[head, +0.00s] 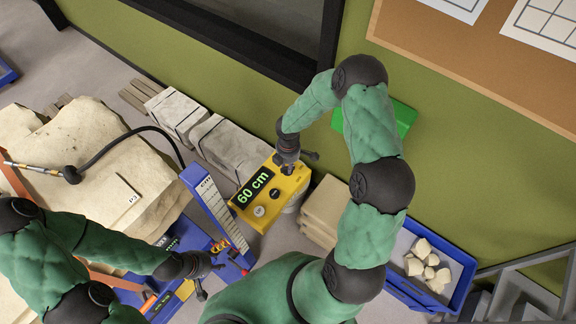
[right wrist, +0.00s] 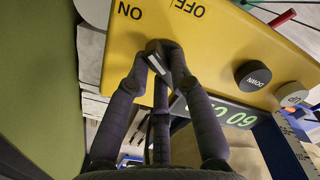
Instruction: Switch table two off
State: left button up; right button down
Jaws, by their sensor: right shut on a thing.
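A yellow control box (head: 253,216) stands in the middle of the head view, with a green "60 cm" display (head: 253,187) and knobs on top. In the right wrist view its yellow panel (right wrist: 225,50) carries ON and OFF lettering, upside down, and two round knobs, DOWN (right wrist: 253,76) and UP (right wrist: 291,94). My right gripper (head: 288,166) is at the box's far end; the wrist view shows its fingertips (right wrist: 160,58) closed around a dark switch knob (right wrist: 157,56) below the lettering. Which label the switch points to, I cannot tell. My left gripper (head: 208,276) is open and empty beside the blue frame.
A blue stand with a white scale (head: 219,215) rises just left of the box. A pale rock slab (head: 98,165) lies at the left with a black hose over it. Grey blocks (head: 237,146) lie behind. A blue crate (head: 459,291) with pale stones is at the right.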

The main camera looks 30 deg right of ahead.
jog(key=m+b, duration=0.5)
jog(key=m, duration=0.1)
jog(key=shift+f+b, duration=0.2)
jog(key=shift+b, duration=0.15)
jog(key=m+b, duration=0.2)
jog(key=m, duration=0.1)
jog(key=shift+s, duration=0.15)
jog(key=shift+r+m+b, duration=0.15)
jog(key=shift+m+b, duration=0.7)
jog(key=shift+m, duration=0.05)
jog(key=c, duration=1.1)
grip_release()
jog(key=shift+s, duration=0.1)
